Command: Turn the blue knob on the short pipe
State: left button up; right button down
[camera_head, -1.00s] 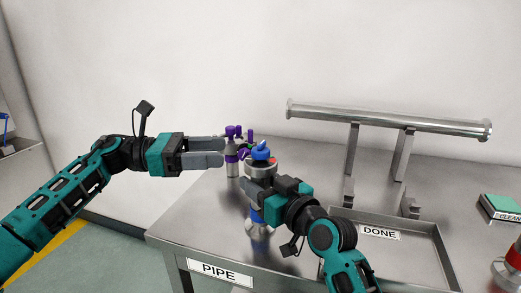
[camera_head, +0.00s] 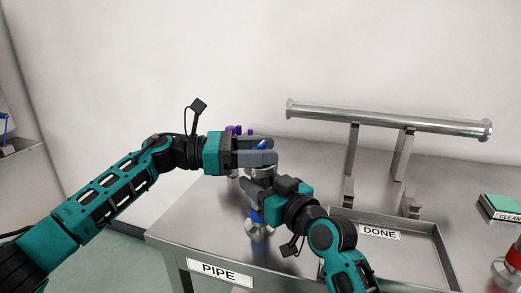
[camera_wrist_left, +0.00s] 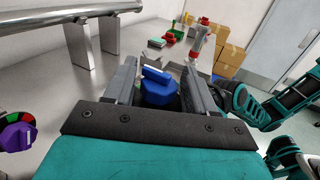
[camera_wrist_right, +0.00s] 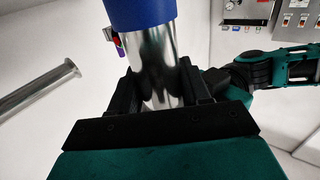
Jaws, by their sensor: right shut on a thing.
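The short pipe stands upright on the metal table, with a blue band (camera_head: 257,215) low on it. It also shows as a shiny tube (camera_wrist_right: 152,65) in the right wrist view. My right gripper (camera_head: 258,186) is shut around the pipe's body. The blue knob (camera_wrist_left: 158,92) on its top sits between the open fingers of my left gripper (camera_wrist_left: 160,85), with a gap visible on each side. In the head view the left gripper (camera_head: 272,152) reaches in from the left at knob height and partly hides the knob (camera_head: 262,146).
A long horizontal pipe (camera_head: 390,118) rests on a stand at the back. The DONE tray (camera_head: 437,240) is to the right, with a green-topped CLEAN block (camera_head: 503,203) and a red-and-metal part (camera_head: 513,256) further right.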

aim_at(260, 144)
pick_arm(q)
jog(key=c, duration=0.8)
jog(key=shift+g, duration=0.3)
jog(key=shift+w+m+g, duration=0.1)
jog(key=shift+m+g, duration=1.5)
jog(key=shift+g, duration=0.6)
jog(key=shift+m+g+y, duration=0.4)
jog(key=shift+m+g, duration=0.1)
jog(key=shift+g, duration=0.2)
jog(key=o, duration=1)
jog(key=shift+c, duration=0.2)
notch_tip(260, 144, up, 10)
